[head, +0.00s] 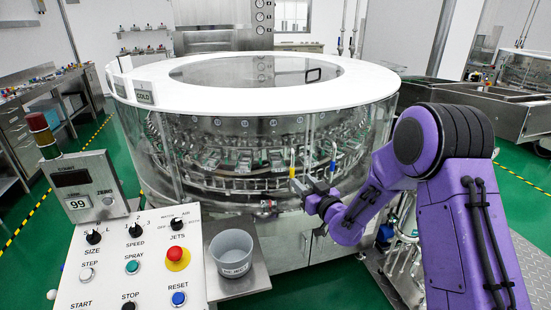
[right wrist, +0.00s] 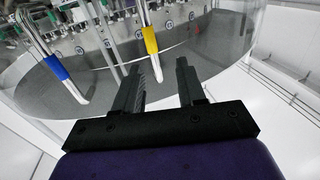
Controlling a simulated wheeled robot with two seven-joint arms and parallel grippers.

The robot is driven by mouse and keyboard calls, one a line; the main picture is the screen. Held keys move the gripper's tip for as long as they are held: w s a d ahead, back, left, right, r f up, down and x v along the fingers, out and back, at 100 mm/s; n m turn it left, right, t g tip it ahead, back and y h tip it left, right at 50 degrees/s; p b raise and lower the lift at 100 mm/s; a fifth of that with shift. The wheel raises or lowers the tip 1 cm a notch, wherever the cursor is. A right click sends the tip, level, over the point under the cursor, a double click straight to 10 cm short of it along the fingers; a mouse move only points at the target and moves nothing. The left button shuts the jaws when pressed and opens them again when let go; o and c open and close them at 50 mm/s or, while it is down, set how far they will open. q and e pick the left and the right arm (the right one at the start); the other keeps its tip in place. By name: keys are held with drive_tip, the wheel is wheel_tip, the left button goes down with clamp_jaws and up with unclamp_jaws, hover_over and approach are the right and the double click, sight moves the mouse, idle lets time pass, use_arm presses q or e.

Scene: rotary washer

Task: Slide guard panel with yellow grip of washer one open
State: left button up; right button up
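The washer (head: 250,85) is a large round machine with a white top ring and clear curved guard panels. The handle with the yellow grip (head: 333,152) stands upright on the front panel; the yellow grip (right wrist: 150,40) also shows in the right wrist view. Its bare lower end appears between my right gripper's fingers there, but I cannot tell whether they touch. My right gripper (head: 301,184) is open, its fingers (right wrist: 159,66) apart, just below the handles. My left gripper is out of view.
A control panel (head: 130,265) with knobs and buttons stands at front left. A grey bucket (head: 232,254) sits on a small metal shelf beside it. Steel sinks (head: 480,105) stand at right. Green floor is open at left and right.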

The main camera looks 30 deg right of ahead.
sight(293, 168)
drive_tip(key=w, duration=0.1)
drive_tip(key=p, duration=0.1)
drive_tip(key=w+d+r, duration=0.1)
drive_tip(key=shift+w+p, duration=0.3)
drive_tip(key=w, duration=0.2)
drive_tip(key=w+p, duration=0.1)
drive_tip(key=w, duration=0.1)
drive_tip(key=w+f, duration=0.1)
drive_tip(key=w, duration=0.1)
drive_tip(key=shift+w+d, duration=0.15)
drive_tip(key=shift+d, duration=0.15)
drive_tip(key=shift+w+a, duration=0.1)
drive_tip(key=shift+w, duration=0.05)
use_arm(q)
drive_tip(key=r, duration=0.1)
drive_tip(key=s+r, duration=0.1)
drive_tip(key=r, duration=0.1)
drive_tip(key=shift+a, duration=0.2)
use_arm(e)
drive_tip(key=shift+r, duration=0.1)
